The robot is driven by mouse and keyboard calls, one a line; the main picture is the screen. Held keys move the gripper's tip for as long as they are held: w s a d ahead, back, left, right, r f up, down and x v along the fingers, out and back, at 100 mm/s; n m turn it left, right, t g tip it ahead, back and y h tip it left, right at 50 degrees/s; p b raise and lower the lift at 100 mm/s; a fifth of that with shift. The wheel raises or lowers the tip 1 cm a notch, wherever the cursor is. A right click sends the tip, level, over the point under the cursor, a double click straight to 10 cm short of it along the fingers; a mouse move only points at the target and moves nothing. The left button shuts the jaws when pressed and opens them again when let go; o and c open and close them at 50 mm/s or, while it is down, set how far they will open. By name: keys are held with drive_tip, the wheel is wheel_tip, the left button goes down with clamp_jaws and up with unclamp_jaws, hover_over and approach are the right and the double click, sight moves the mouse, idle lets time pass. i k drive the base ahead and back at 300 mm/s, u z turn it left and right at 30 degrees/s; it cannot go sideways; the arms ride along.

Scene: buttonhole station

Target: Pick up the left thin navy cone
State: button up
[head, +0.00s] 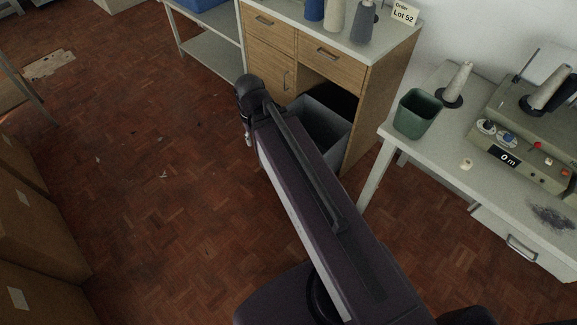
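Three thread cones stand on the wooden desk at the top of the head view. A blue cone (314,9) is on the left and is the closest to navy, a cream cone (335,15) is in the middle, and a slate-grey cone (363,22) is on the right. The frame's top edge cuts off the tops of the blue and cream cones. I cannot tell for sure which cone is the left thin navy one. My arm reaches up the middle of the view, well short of the cones. I cannot make out my gripper's fingers.
The desk (392,47) has drawers, a grey bin (322,128) beneath and an "Order Lot 52" card (404,13). At right, a white table (447,138) bears a green bin (416,113), another cone and a machine (528,135). Cardboard boxes (30,215) stand left; parquet floor between is mostly open.

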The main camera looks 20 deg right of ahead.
sight(452, 93)
drive_tip(key=u, duration=0.9)
drive_tip(key=k, duration=0.15)
drive_tip(key=z, duration=4.1)
